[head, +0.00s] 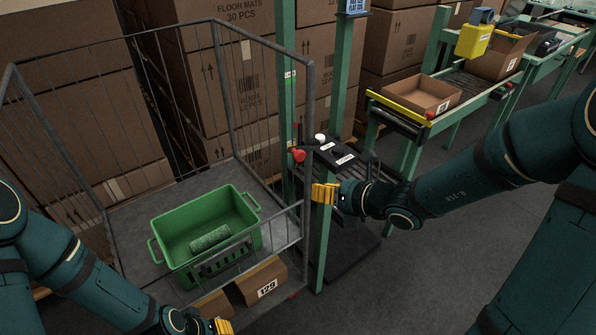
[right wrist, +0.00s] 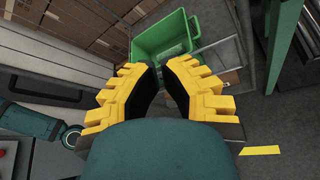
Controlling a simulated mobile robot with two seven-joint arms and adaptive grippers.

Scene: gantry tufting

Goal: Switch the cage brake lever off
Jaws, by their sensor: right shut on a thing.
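The grey wire cage (head: 225,90) stands at the left, with its near right upright beside a green post. A red knob (head: 298,155) shows at this upright; I cannot tell whether it is the brake lever. My right gripper (head: 325,193), with yellow fingers, is just right of and below the knob, in front of the green post. In the right wrist view its fingers (right wrist: 160,75) are close together; what they hold is hidden. My left gripper (head: 222,326) shows only partly at the bottom edge, and its opening is unclear.
A green crate (head: 172,216) holding a green roll (head: 210,239) stands in the cage. A carton marked 129 (head: 262,279) is at the cage's front. A bench with an open carton (head: 420,95) stands at the right. The floor (head: 400,280) at front right is clear.

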